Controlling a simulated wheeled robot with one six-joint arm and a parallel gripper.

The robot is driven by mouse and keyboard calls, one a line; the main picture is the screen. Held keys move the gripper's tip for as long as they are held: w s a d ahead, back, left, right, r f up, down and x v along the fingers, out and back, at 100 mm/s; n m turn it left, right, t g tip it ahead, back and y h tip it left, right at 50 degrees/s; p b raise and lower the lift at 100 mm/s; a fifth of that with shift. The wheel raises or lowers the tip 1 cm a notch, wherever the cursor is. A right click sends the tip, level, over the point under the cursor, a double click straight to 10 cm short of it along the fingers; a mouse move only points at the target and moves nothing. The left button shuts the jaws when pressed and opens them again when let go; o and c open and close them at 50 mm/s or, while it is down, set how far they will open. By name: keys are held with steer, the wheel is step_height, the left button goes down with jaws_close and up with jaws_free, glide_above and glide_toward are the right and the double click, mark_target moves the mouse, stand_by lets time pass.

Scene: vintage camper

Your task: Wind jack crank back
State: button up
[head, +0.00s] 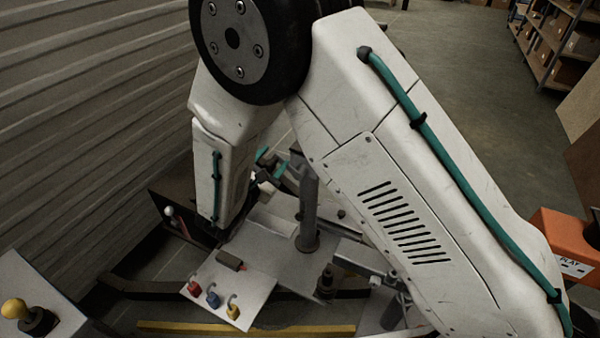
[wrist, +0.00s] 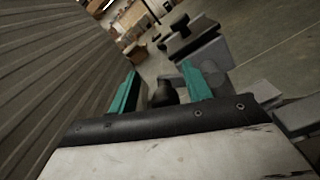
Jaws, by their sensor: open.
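My gripper (head: 271,162) shows small in the head view, beyond the white arm links. Its teal fingers are apart. In the wrist view my gripper (wrist: 159,72) is open, with a dark rounded knob (wrist: 163,93) showing between the fingers. I cannot tell whether they touch it; it may be the crank's grip. A grey upright jack post (head: 308,212) stands just right of and below the gripper in the head view. The crank arm is not clearly seen; my arm hides part of the area around the post top.
A pale panel (head: 258,290) carries red (head: 193,288), blue (head: 213,299) and yellow (head: 233,311) hooked pieces. A yellow knob (head: 15,309) stands at left. The ribbed wall (head: 90,120) is close on the left. An orange box (head: 565,240) is at right. Open floor (head: 470,90) lies beyond.

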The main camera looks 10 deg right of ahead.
stand_by(0.3)
steer(key=shift+v, duration=2.5)
steer(key=v, duration=0.8)
steer(key=s+d+f+m+g+h, duration=0.2)
steer(key=s+d+g, duration=0.1)
steer(key=d, duration=0.2)
steer(key=s+d+r+m+g+y, duration=0.3)
steer(key=s+d+r+m, duration=0.3)
steer(key=d, duration=0.3)
steer(key=s+d+r+m+g+y, duration=0.4)
steer(key=s+d+r+m+y, duration=0.1)
steer(key=d+r+m, duration=0.3)
steer(key=s+d+r+m+g+y, duration=0.3)
steer(key=s+d+r+m, duration=0.4)
steer(key=d, duration=0.4)
steer(key=shift+s+d+m+g+y, duration=0.25)
steer(key=shift+s+m+y, duration=0.2)
steer(key=shift+m, duration=0.25)
